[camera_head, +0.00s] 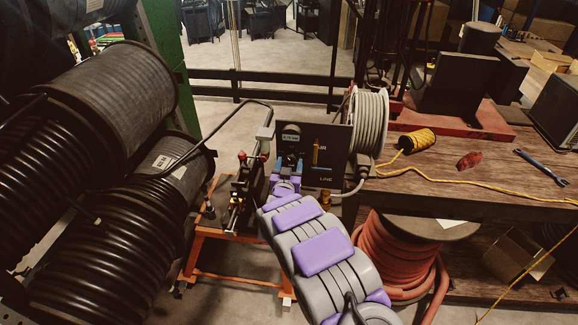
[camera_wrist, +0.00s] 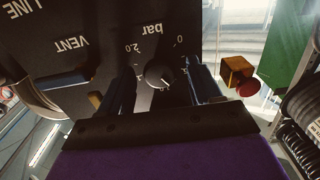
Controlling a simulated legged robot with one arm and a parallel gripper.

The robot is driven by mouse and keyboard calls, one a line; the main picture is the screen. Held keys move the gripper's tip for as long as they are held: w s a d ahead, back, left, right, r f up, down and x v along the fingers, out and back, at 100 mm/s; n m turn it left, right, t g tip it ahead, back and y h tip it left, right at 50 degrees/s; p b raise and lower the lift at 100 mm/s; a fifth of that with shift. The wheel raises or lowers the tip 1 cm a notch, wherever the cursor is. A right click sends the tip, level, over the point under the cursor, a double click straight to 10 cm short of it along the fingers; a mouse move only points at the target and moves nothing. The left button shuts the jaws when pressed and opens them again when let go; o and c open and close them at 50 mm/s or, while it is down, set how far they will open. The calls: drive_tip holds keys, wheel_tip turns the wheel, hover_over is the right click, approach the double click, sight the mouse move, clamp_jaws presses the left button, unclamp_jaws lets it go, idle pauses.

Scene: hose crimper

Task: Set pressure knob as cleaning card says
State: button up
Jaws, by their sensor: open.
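The black control panel (camera_head: 335,142) stands beyond my arm in the head view. In the wrist view the panel (camera_wrist: 105,20) appears upside down, with "bar" and a scale marked 0 and 2.0. The round dark pressure knob (camera_wrist: 159,75) sits below the word "bar". My gripper (camera_wrist: 160,92) is open, with one finger on each side of the knob; I cannot tell whether they touch it. The knob's exact setting is too small to read. In the head view my gripper (camera_head: 287,164) is at the panel's lower left and hides the knob. I cannot identify a cleaning card.
An amber block (camera_wrist: 238,71) with a red button (camera_wrist: 247,87) is beside the panel. A grey hose reel (camera_head: 369,122) adjoins the panel's right. Large black hose reels (camera_head: 105,225) fill the left.

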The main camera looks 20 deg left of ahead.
drive_tip(key=shift+c, duration=0.4)
drive_tip(key=c, duration=1)
drive_tip(key=shift+o, duration=0.2)
drive_tip(key=shift+m, duration=0.3)
drive_tip(key=m+b, duration=0.1)
drive_tip(key=m, duration=0.5)
drive_tip(key=shift+a+b, duration=0.1)
drive_tip(key=shift+b, duration=0.25)
drive_tip(key=m+b, duration=0.2)
drive_tip(key=m, duration=0.1)
drive_tip(key=shift+m, duration=0.3)
drive_tip(key=shift+m+b, duration=1.35)
drive_tip(key=shift+m, duration=0.35)
